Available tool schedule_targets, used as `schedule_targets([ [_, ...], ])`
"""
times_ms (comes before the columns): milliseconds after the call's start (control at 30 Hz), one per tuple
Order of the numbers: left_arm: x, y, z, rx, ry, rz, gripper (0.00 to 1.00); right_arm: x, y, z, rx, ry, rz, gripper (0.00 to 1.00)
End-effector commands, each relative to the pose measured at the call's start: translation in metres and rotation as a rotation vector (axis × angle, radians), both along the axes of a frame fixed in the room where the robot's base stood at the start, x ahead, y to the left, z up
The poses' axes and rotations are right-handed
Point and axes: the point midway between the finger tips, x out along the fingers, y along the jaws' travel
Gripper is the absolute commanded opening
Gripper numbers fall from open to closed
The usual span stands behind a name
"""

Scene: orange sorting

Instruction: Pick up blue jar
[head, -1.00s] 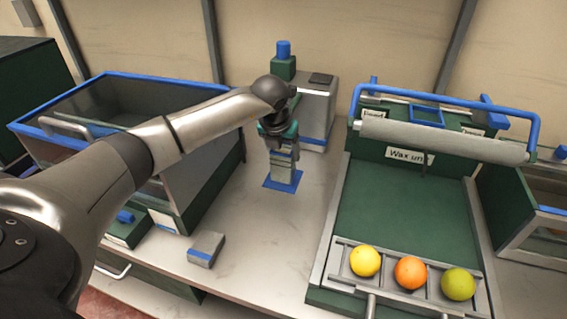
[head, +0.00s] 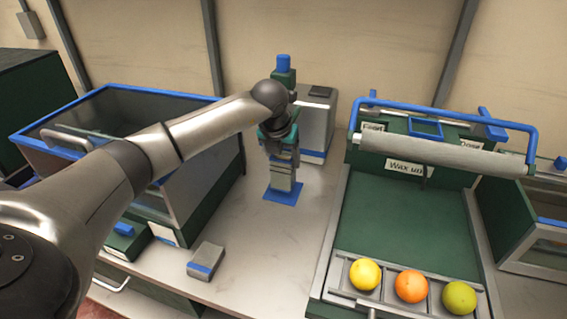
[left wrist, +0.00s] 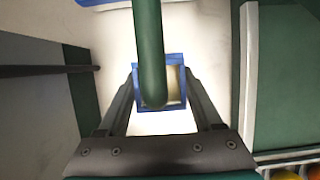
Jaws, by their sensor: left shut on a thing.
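My left gripper (head: 283,182) is at the green stand with a blue top (head: 284,63), low over a blue square pad (head: 282,198) on the counter. In the left wrist view, my left gripper (left wrist: 160,102) has its fingers on both sides of a blue square-rimmed jar (left wrist: 143,75), seen from above. The gripper is shut on this jar. A green rod (left wrist: 148,50) crosses in front and hides part of the jar's opening. In the head view, the gripper hides most of the jar. My right gripper is not in view.
A blue-rimmed bin (head: 195,93) stands left of the stand, and a grey box (head: 317,122) just behind it. A small grey-blue block (head: 205,262) lies in front. The green waxing station (head: 400,220) with several fruits stands to the right.

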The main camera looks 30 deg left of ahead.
Motion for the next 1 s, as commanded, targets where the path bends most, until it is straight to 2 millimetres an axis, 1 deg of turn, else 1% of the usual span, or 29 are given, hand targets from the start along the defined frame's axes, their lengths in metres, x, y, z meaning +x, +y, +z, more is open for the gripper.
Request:
schedule_targets([
  [33,0.001,0.0,0.012,0.0,-0.006,0.001,0.0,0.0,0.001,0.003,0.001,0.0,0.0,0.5],
  [100,0.0,0.0,0.021,0.0,-0.004,0.001,0.0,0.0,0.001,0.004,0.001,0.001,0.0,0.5],
  [200,-0.011,-0.002,0.017,0.002,-0.001,-0.001,0.0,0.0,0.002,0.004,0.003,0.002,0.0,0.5],
  [467,-0.039,-0.009,0.017,0.001,-0.002,-0.001,0.0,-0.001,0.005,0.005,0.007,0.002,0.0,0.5],
  [667,-0.071,-0.016,0.016,0.003,0.0,-0.002,0.0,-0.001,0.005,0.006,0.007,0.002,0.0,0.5],
  [1000,-0.134,-0.031,0.016,0.002,0.0,-0.002,0.0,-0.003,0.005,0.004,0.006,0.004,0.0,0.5],
])
